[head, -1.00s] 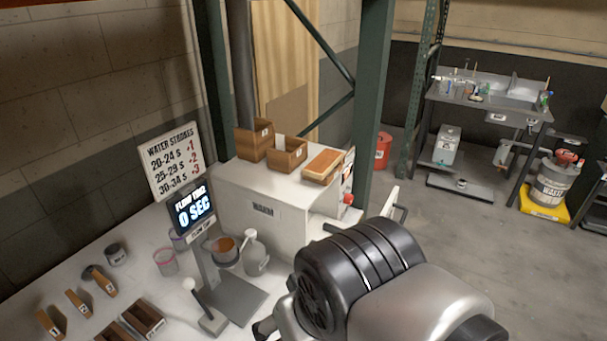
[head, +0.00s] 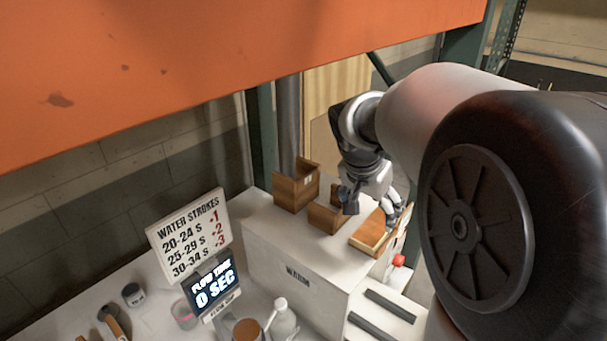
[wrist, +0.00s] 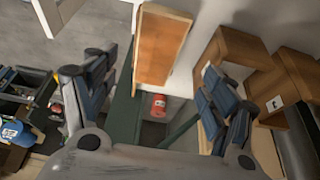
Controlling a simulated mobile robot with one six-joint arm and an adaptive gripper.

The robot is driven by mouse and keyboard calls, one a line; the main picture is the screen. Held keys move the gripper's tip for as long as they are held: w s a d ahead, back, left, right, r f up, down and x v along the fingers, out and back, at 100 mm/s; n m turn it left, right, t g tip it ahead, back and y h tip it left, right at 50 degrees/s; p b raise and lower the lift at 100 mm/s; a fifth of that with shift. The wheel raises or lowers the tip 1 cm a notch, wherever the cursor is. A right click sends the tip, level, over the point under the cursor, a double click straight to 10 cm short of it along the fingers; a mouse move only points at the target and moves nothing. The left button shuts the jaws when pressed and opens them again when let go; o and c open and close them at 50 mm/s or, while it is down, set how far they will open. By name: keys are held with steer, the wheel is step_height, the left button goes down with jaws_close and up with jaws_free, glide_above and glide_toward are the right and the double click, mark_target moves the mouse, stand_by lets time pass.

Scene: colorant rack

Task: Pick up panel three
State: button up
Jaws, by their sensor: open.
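A flat wooden piece with an orange-brown face, likely panel three, lies in a low tray or frame (head: 368,243) on top of the white box, at its right end. Its number is not readable. It also shows in the wrist view as an orange-brown board (wrist: 161,47), between and beyond my fingers. My gripper (head: 376,207) is open and empty, above and slightly behind it. In the wrist view, my gripper (wrist: 158,78) has its fingers spread wide. My fingers hide part of the piece in the head view.
Two open wooden boxes, the left one (head: 292,193) and the middle one (head: 326,220), stand close beside it on the white box (head: 285,262). An orange beam (head: 200,70) crosses above.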

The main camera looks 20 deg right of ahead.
mark_target(375, 226)
steer(key=x, duration=0.3)
steer(key=shift+r, duration=0.1)
steer(key=x, duration=0.2)
steer(key=b+x, duration=0.1)
steer(key=x, duration=0.2)
steer(key=shift+d, duration=0.45)
steer(key=c, duration=1.2)
